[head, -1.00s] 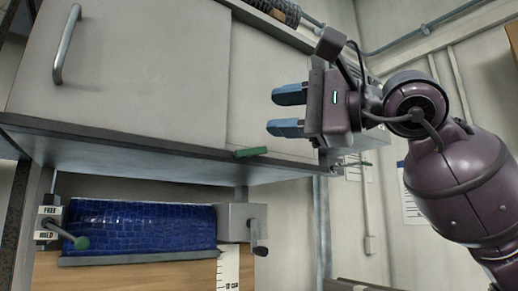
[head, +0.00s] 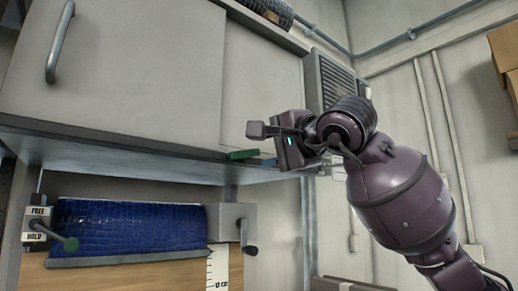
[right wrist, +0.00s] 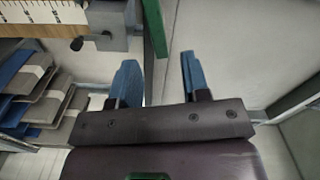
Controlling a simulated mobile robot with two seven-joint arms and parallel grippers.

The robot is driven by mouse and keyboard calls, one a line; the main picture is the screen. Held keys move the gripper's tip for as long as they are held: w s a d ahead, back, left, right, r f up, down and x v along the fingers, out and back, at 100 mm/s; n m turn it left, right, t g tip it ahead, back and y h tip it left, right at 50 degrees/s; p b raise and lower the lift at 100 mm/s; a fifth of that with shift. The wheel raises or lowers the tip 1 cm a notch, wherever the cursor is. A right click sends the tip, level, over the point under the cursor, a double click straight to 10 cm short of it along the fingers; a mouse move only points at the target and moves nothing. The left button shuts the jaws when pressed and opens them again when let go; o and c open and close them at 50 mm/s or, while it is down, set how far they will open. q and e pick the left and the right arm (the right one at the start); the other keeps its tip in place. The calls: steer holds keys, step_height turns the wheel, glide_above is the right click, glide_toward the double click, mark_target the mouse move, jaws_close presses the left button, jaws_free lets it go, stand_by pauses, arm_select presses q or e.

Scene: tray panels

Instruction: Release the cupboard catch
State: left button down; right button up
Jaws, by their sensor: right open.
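A grey cupboard (head: 120,75) with a metal bar handle (head: 60,42) hangs on the wall at the left of the head view. A small green tab (head: 242,154), which looks like the catch, sits on its lower front edge. In the right wrist view the green piece (right wrist: 155,28) is a long strip beyond the fingertips, nearer the left finger. My right gripper (head: 268,161) is open and empty, close to the right of the tab. Its blue fingers show clearly in the right wrist view (right wrist: 158,65), with no contact visible. My left gripper is out of view.
Below the cupboard are a blue textured roll (head: 130,228), a grey box with a crank (head: 232,223), a lever with FREE and HOLD labels (head: 38,222) and a ruler (head: 217,270). A vent unit (head: 335,80) stands behind my right arm. Trays (right wrist: 45,100) show left of the gripper.

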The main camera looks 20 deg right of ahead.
mark_target(255, 153)
steer(key=shift+x, duration=1.65)
steer(key=shift+c, duration=0.3)
jaws_close()
